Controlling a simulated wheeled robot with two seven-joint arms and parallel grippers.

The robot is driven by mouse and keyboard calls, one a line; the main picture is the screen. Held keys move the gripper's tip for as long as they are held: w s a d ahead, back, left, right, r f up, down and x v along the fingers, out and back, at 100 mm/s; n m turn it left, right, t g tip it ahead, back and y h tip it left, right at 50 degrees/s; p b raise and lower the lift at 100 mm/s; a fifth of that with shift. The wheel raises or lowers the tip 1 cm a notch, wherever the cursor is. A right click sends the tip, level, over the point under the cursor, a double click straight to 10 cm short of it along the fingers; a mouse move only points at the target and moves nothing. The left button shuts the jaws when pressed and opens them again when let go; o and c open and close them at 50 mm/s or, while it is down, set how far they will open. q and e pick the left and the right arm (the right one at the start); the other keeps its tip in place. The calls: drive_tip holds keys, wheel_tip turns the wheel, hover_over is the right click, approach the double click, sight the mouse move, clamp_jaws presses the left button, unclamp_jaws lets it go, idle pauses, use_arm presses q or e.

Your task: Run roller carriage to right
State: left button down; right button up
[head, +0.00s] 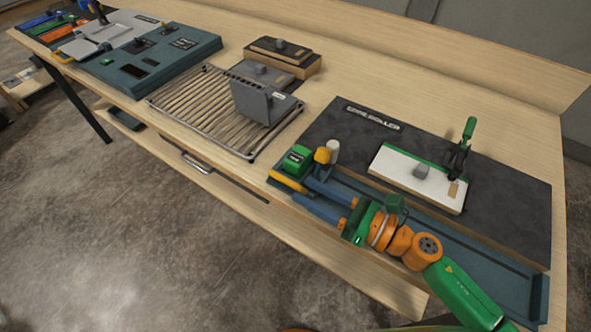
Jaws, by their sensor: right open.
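The roller carriage (298,159) sits at the left end of a blue track (470,252) along the table's front edge. It has a green block, a yellow knob (322,155), a pale roller (333,149) and a yellow bar (288,181) at its front. My right gripper (301,188) comes in from the right, low over the track, with its two blue fingers apart. Its fingertips are close to the yellow bar; I cannot tell whether they touch it. My left gripper is not in view.
Behind the track is a dark board (340,128) with a white plate (400,178) under a green-handled clamp (467,135). To the left are a slatted rack (185,100) with a grey upright block (250,101) and a blue panel (190,48). The track right of my gripper looks clear of objects.

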sight(299, 188)
drive_tip(key=x, duration=0.2)
drive_tip(key=p+x, duration=0.1)
drive_tip(key=x, duration=0.2)
drive_tip(key=shift+s+r, duration=0.2)
drive_tip(key=shift+r, duration=0.05)
drive_tip(key=shift+w+a+f, duration=0.2)
drive_tip(key=shift+w+a, duration=0.05)
drive_tip(key=shift+d, duration=0.1)
drive_tip(key=c, duration=0.5)
clamp_jaws()
drive_tip(key=shift+f, duration=0.1)
drive_tip(key=shift+s+f, duration=0.1)
